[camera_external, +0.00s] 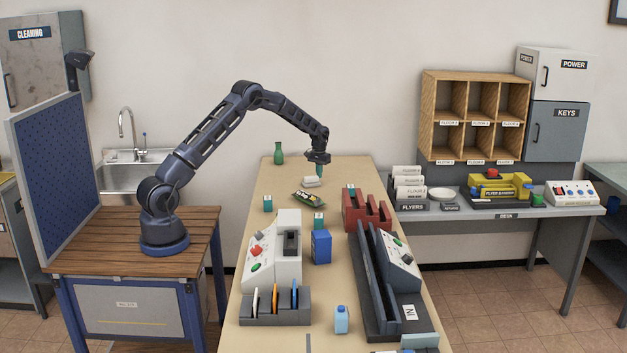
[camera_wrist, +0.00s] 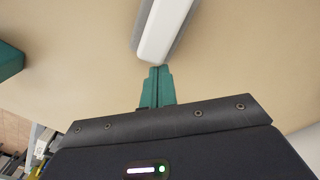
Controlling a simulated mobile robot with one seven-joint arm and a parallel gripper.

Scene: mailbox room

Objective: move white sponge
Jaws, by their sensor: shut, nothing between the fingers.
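The white sponge (camera_external: 312,182) is a small pale block lying on the tan table toward its far end. In the wrist view the white sponge (camera_wrist: 163,25) shows at the top centre, with a grey lower edge, and runs out of the frame. My gripper (camera_external: 320,169) points down above the table, close to the sponge and slightly to its right. In the wrist view the green fingertips of my gripper (camera_wrist: 159,73) are together and empty, and their tips appear at the sponge's near end. I cannot tell whether they touch it.
A green bottle (camera_external: 279,152) stands at the table's far left. A dark packet with yellow-green marks (camera_external: 308,198), small teal blocks (camera_external: 267,204) and a red rack (camera_external: 366,211) are nearer the camera. Bare table (camera_external: 352,167) lies to the right of my gripper.

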